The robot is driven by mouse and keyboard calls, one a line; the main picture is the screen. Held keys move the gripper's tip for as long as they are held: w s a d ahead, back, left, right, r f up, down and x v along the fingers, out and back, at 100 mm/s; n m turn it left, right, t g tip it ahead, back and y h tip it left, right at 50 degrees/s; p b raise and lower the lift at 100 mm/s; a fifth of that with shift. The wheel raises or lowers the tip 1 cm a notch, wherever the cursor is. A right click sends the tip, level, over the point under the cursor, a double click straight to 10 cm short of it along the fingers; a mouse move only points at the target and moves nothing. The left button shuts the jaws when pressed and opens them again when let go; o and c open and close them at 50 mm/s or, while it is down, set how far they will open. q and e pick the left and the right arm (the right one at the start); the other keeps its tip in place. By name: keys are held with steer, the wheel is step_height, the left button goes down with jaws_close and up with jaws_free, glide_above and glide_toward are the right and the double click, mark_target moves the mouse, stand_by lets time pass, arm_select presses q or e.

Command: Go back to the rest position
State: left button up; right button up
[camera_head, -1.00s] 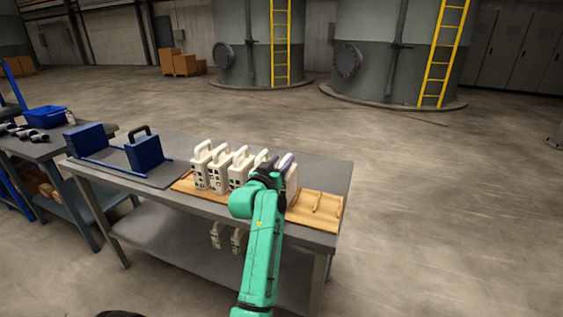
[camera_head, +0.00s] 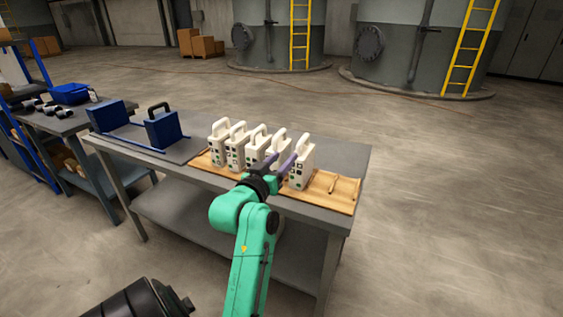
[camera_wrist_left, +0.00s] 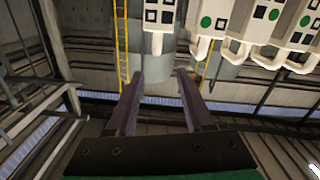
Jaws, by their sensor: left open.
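My left gripper (camera_head: 281,166) has two purple fingers. It is open and empty, in front of the two rightmost white plates in the head view. The fingers also show spread apart in the left wrist view (camera_wrist_left: 157,88), with nothing between them. In the left wrist view, white plates (camera_wrist_left: 207,20) show upside down at the top. I cannot tell whether a finger touches a plate. My right gripper is not in view.
The plates stand on a wooden board (camera_head: 345,191) on a grey table (camera_head: 350,155). Its right end is bare of plates. A second table with a blue bin (camera_head: 70,93) is farther left. Open floor lies right.

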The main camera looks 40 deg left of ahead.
arm_select(q)
steer(key=shift+s, duration=0.1)
stand_by(0.4)
steer(key=s+d+f+m+g+h, duration=0.25)
steer(key=d+f, duration=0.25)
steer(key=f, duration=0.3)
steer(key=s+d+f+m+g+h, duration=0.1)
steer(key=d+f+m+g+h, duration=0.2)
steer(key=d+f, duration=0.45)
steer(key=s+d+f+m+g, duration=0.2)
steer(key=s+d+f+g, duration=0.3)
steer(key=s+f+g, duration=0.6)
step_height(320, 180, down, 11)
steer(key=t+p, duration=0.2)
steer(key=s+a+f+g+p, duration=0.1)
steer(key=s+f+p, duration=0.1)
steer(key=s+f, duration=0.45)
steer(key=s+f+p, duration=0.2)
steer(key=s+f, duration=0.2)
steer(key=f, duration=0.5)
steer(key=s+a+f+p, duration=0.1)
steer(key=s+f, duration=0.3)
steer(key=s, duration=0.6)
steer(key=shift+a+f+m+g+p, duration=0.2)
steer(key=shift+a+m+g+p, duration=0.15)
steer(key=shift+a, duration=0.15)
